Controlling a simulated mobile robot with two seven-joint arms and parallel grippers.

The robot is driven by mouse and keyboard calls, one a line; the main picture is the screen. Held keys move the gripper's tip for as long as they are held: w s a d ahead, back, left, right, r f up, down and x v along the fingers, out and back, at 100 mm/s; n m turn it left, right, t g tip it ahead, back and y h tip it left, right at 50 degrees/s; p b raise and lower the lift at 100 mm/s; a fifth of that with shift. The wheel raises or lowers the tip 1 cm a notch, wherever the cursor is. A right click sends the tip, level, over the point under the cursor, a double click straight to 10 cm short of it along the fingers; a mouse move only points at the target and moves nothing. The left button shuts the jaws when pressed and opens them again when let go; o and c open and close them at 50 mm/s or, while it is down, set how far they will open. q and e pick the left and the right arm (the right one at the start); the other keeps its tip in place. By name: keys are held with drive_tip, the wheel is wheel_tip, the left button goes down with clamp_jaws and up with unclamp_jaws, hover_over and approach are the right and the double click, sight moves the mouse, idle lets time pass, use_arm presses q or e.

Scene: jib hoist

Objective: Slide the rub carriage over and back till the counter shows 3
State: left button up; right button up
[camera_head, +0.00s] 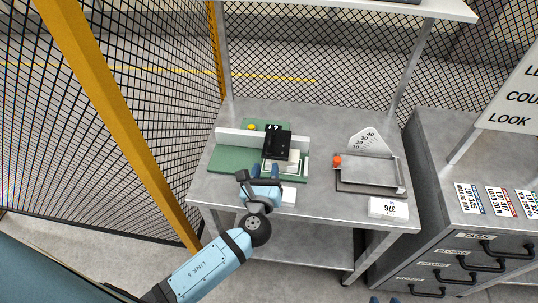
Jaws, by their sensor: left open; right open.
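The rub fixture has a green base (232,160) with a pale rail (233,138) across it, on the grey workbench. A black block (277,143), which looks like the rub carriage, sits across the rail right of its middle, above a pale pad (283,165). A small dark marking that may be the counter (272,127) shows behind the block; its digits are too small to read. My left gripper (265,170) is open at the fixture's front edge, just in front of the block; contact cannot be told. Only the blue fingertips of my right gripper (383,299) show at the bottom edge, open.
Right on the bench are a framed tray (368,175) with an orange knob, a dial plate (368,141) and a card reading 376 (388,208). A drawer cabinet (460,235) stands right; mesh fencing is left and behind.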

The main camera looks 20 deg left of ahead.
use_arm(q)
drive_tip(key=shift+v, duration=1.55)
